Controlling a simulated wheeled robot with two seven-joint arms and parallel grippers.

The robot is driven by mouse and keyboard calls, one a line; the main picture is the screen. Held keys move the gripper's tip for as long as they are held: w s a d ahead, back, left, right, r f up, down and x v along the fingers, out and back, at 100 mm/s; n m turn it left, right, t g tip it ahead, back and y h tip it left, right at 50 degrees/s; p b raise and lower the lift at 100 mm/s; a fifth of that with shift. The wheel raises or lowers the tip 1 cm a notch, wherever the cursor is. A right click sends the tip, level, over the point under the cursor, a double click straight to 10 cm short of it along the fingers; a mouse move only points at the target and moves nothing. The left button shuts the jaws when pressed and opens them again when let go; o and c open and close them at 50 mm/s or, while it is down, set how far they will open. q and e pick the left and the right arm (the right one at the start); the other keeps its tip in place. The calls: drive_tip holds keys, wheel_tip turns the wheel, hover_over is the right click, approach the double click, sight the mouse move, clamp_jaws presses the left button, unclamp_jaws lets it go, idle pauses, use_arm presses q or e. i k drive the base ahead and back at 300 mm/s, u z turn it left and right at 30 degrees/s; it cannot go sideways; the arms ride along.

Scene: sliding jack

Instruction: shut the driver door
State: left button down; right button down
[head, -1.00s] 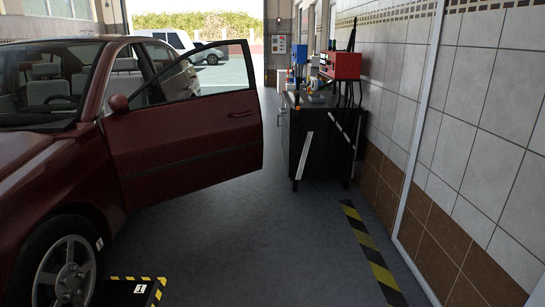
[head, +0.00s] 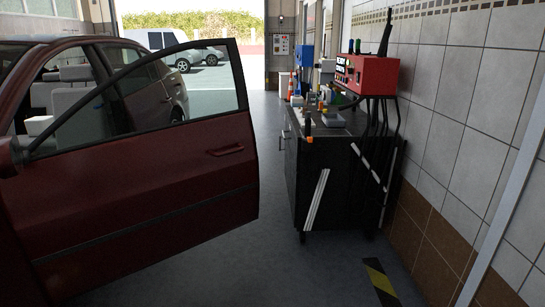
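The driver door (head: 150,195) of the dark red car (head: 148,85) stands wide open in the head view. It swings out from the left and its free edge reaches the middle of the picture. Its window frame and outer handle (head: 226,151) face me. The side mirror (head: 8,158) shows at the left edge. Seats show through the door window and opening. Neither of my grippers is in view.
A black workbench (head: 335,180) with tools and a red device (head: 367,76) stands right of the door against the tiled wall (head: 450,110). A floor gap separates door and bench. A yellow-black strip (head: 381,282) lies in front of the bench.

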sight(86, 217)
drive_tip(key=i, duration=2)
drive_tip(key=u, duration=1.05)
drive_tip(key=i, duration=0.7)
drive_tip(key=z, duration=1.1)
